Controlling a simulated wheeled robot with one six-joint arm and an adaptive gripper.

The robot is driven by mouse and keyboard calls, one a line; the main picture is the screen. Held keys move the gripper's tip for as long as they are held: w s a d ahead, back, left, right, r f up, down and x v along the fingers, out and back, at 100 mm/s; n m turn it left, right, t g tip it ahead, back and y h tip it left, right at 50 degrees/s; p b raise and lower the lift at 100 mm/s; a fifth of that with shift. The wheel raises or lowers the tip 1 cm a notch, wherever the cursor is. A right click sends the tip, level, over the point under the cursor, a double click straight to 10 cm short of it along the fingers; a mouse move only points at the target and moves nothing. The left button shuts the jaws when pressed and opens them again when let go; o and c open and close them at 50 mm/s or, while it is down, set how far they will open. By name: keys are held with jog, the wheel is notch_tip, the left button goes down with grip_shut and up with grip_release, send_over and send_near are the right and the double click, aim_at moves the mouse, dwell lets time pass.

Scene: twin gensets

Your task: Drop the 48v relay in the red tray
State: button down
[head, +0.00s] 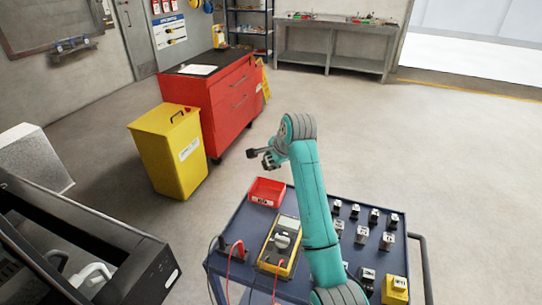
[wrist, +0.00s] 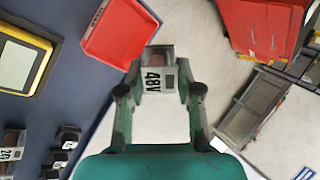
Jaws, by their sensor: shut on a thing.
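The 48V relay (wrist: 157,78), a small block with a white "48V" label and a clear top part, is between the fingertips of my gripper (wrist: 158,88) in the wrist view. My gripper is shut on it. In the head view my gripper (head: 262,157) is raised above the far edge of the blue cart, and the relay is too small to make out there. The red tray (head: 267,201) lies on the cart's far left corner, lower than my gripper. In the wrist view the tray (wrist: 99,54) is up and left of the relay, whose top overlaps its corner.
A yellow multimeter (head: 281,246) with red and black leads lies on the blue cart (head: 240,215) near the tray. Several other relays (head: 362,235) stand at the cart's right. A yellow bin (head: 165,150) and red cabinet (head: 225,105) stand beyond.

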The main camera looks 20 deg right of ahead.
notch_tip(320, 180, down, 7)
dwell(0.6)
jog(key=shift+a+f, duration=0.1)
jog(key=c, duration=0.7)
grip_release()
jog(key=v, duration=1.2)
jog(key=shift+s, duration=0.15)
